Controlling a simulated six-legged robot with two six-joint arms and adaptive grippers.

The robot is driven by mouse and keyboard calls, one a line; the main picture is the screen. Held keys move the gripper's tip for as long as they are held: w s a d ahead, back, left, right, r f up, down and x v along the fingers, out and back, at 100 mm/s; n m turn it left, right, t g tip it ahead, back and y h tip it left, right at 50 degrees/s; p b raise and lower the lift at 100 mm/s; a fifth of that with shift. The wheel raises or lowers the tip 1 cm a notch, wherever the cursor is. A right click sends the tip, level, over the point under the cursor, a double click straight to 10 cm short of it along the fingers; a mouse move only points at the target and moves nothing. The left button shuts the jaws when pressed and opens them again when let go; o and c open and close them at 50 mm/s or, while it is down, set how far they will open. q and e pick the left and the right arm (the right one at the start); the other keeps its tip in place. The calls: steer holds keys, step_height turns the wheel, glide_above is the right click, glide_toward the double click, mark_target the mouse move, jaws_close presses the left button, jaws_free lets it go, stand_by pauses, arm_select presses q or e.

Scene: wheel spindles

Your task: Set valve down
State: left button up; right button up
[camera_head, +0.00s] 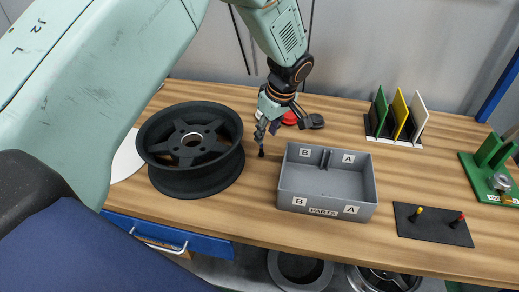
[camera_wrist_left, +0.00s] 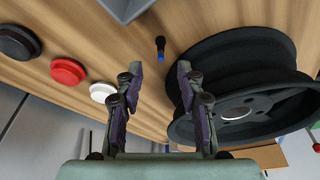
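A small dark valve (camera_head: 261,152) is on the wooden table, between the wheel and the grey parts box. It also shows in the left wrist view (camera_wrist_left: 160,46) as a small black piece with a blue part. My left gripper (camera_head: 266,130) is just above the valve. In the left wrist view the fingers (camera_wrist_left: 158,75) are spread apart with nothing between them, and the valve is beyond the tips. Whether any finger touches it cannot be told. My right gripper is not in view.
The black wheel (camera_head: 191,147) lies left of the valve. The grey box (camera_head: 327,211), labelled PARTS, A and B, looks empty. Black, red and white round buttons (camera_wrist_left: 68,71) are nearby. A dark plate (camera_head: 433,228) with two pegs and a panel rack (camera_head: 395,119) are right.

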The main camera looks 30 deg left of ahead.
mark_target(262, 145)
arm_select(q)
steer(key=shift+f, duration=0.55)
steer(key=x, duration=0.5)
steer(key=shift+w+a, duration=0.1)
steer(key=shift+a, duration=0.15)
steer(key=shift+f, duration=0.25)
steer(key=shift+a, duration=0.1)
steer(key=c, duration=0.4)
jaws_close()
